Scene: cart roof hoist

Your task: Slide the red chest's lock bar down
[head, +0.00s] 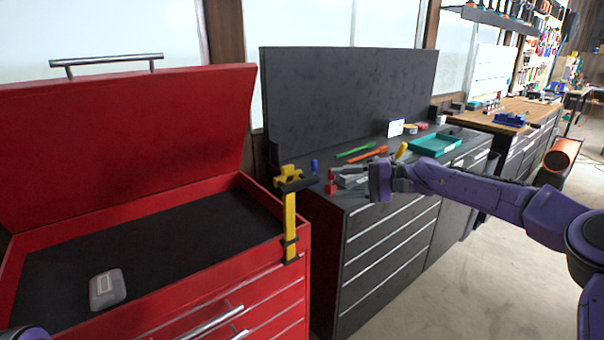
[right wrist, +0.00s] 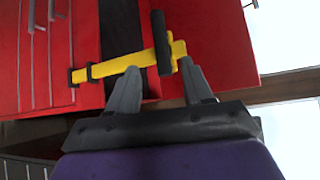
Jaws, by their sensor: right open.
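The red chest (head: 276,263) stands at the left with its lid (head: 130,130) raised. Its yellow lock bar (head: 290,222) stands upright at the chest's right front corner, its top above the rim. A black bracket (head: 290,243) is around its lower part, and a black crosspiece (head: 296,185) is near its top. My right gripper (head: 345,180) is open and empty, to the right of the bar's top. In the right wrist view, the bar (right wrist: 118,65) and crosspiece (right wrist: 161,42) lie just beyond the open fingertips (right wrist: 160,68); contact cannot be told. My left gripper is out of view.
A grey box (head: 107,288) lies inside the chest. A dark workbench (head: 385,235) with a tall back panel stands close to the right, under my right arm. It holds a teal tray (head: 435,145), a green tool (head: 354,150) and an orange tool (head: 368,154). Floor is clear at lower right.

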